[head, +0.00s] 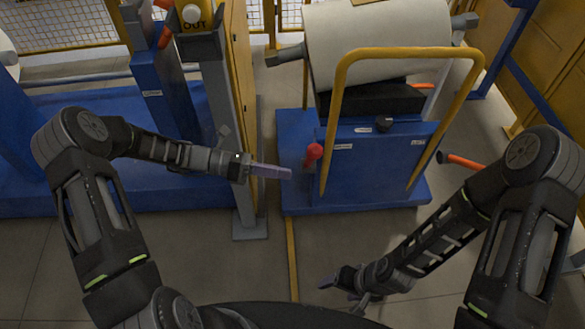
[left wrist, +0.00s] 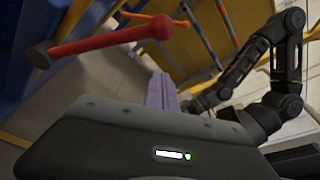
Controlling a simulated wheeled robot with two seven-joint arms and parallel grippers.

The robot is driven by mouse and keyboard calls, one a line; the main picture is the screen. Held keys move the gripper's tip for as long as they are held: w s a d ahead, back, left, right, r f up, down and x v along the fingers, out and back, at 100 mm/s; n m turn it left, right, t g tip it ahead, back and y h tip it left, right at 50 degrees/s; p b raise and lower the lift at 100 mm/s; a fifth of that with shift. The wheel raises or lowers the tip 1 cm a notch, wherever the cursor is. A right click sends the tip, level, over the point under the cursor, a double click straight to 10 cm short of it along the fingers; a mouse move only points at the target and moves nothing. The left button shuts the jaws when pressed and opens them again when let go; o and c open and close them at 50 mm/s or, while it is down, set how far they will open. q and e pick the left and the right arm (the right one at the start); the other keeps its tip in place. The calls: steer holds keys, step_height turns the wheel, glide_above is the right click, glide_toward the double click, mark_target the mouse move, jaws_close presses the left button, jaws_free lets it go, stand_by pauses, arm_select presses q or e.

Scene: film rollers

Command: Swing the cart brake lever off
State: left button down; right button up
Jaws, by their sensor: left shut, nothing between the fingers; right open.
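The brake lever (head: 313,152) is a short red bar with a round red knob, at the left side of the blue cart (head: 400,191). In the left wrist view the lever (left wrist: 105,40) crosses the upper left, its knob toward the middle. My left gripper (head: 289,173) is shut and empty, just left of and below the knob in the head view. Its pale purple fingers (left wrist: 160,92) show below the knob in the left wrist view, seemingly apart from it. My right gripper (head: 341,291) is open and empty, low over the floor in front of the cart.
The cart carries a large pale roll (head: 380,35) and a yellow hoop handle (head: 340,105). A grey post (head: 236,150) and blue machine base (head: 100,175) stand left. An orange-tipped bar (head: 462,161) is at the right.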

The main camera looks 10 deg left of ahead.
arm_select(q)
steer(key=f+v, duration=0.1)
steer(key=v, duration=0.5)
steer(key=shift+a+r, duration=0.3)
steer(key=shift+a, duration=0.15)
steer(key=shift+w, duration=0.1)
steer(key=s+f+m+y, duration=0.4)
steer(key=f+m, duration=0.1)
steer(key=f, duration=0.4)
steer(key=s+f+m+y, duration=0.4)
steer(key=f+m+y, duration=0.15)
steer(key=f, duration=0.35)
steer(key=s+d+r+m+y+p, duration=0.1)
steer(key=s+d+r+m+p, duration=0.1)
steer(key=s+d+m, duration=0.3)
steer(key=s+d+r+m+y+p, duration=0.1)
steer(key=s+d+r+m+p, duration=0.1)
steer(key=s+d+m, duration=0.4)
steer(key=s+m+p, duration=0.1)
steer(key=s+m, duration=0.1)
steer(key=m, duration=0.1)
steer(key=shift+d+r+g+p, duration=0.25)
steer(key=shift+g+p, duration=0.05)
steer(key=shift+p, duration=0.05)
